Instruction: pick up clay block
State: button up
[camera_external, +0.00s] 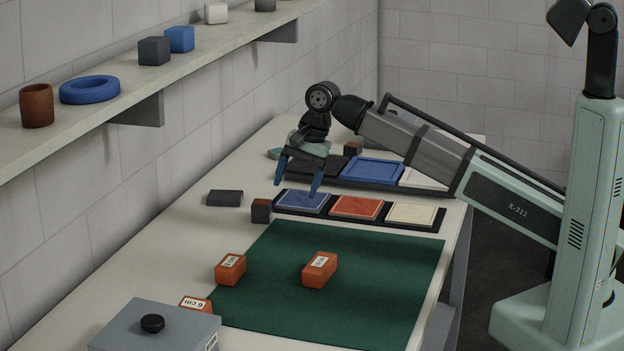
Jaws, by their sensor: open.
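Orange-red, clay-coloured blocks with white labels lie at the near end of the table. One block (320,270) lies on the green mat (380,285). Another block (230,271) sits at the mat's left edge. A third block (196,303), labelled "6 cm", is partly hidden behind a grey box. I cannot tell which one is the clay block. My gripper (297,191) points down with its two blue fingers apart and nothing between them. It is above the far part of the table, near the blue tile of the small tray, well beyond the blocks.
A small tray (436,228) holds blue, orange and cream tiles behind the mat. A larger tray stands farther back. A dark slab (225,198) and a small dark block (260,213) lie left of the trays. The grey box (165,333) has a black knob. A wall shelf (220,70) holds several objects.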

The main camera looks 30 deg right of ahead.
aim_at(319, 262)
jog(key=s+a+r+m+g+h, duration=0.1)
jog(key=s+a+h, duration=0.1)
jog(key=s, duration=0.7)
jog(key=s+a+r+m+h, duration=0.1)
jog(key=s+a, duration=0.1)
jog(key=s, duration=0.7)
jog(key=shift+s+d+f, duration=0.1)
jog(key=shift+f, duration=6.6)
jog(key=c, duration=1.3)
jog(key=shift+r, duration=0.1)
